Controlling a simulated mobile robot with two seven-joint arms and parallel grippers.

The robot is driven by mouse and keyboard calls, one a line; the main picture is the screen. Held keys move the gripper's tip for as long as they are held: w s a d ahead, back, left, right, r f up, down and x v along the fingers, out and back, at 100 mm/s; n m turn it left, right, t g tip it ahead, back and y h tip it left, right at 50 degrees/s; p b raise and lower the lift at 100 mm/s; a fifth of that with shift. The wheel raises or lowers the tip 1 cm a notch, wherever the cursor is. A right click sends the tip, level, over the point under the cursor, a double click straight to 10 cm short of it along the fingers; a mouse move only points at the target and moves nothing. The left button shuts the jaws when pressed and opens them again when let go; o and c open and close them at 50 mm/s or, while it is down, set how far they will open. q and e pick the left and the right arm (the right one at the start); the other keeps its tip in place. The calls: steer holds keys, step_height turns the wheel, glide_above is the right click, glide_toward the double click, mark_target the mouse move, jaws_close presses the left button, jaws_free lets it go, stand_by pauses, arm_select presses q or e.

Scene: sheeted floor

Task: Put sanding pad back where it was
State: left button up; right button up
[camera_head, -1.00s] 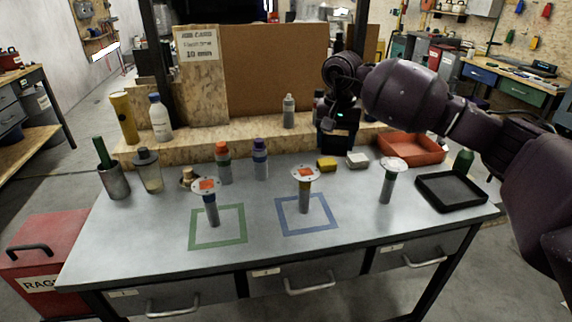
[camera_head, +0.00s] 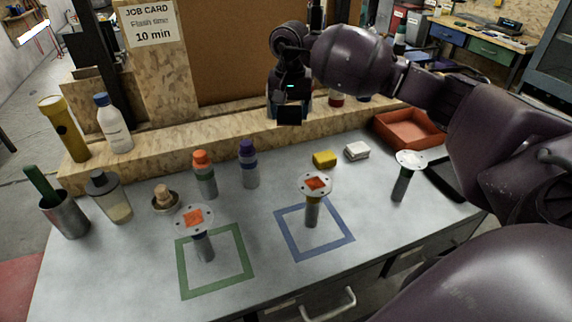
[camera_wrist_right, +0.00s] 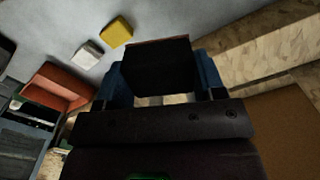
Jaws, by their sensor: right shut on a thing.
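My right gripper (camera_head: 289,104) hangs over the wooden ledge at the back of the table, pointing down. It is shut on a dark block with a thin reddish edge, which I take as the sanding pad (camera_wrist_right: 158,68); its blue fingers (camera_wrist_right: 160,82) sit on both sides in the right wrist view. The same block shows below the gripper in the head view (camera_head: 289,116). I cannot tell whether it touches the ledge. My left gripper is not in view.
A yellow block (camera_head: 324,159) and a white block (camera_head: 357,151) lie before the ledge (camera_head: 210,143). A red tray (camera_head: 408,142) stands at right. Several bottles and three disc-topped stands occupy the grey table; green (camera_head: 181,270) and blue (camera_head: 286,243) squares mark it.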

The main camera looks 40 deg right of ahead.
mark_target(289, 173)
step_height(289, 173, down, 17)
steer(key=shift+f, duration=0.1)
stand_by(0.5)
steer(key=shift+b, duration=0.3)
steer(key=shift+f, duration=0.15)
steer(key=o, duration=1)
step_height(289, 173, up, 12)
steer(key=shift+r, duration=0.15)
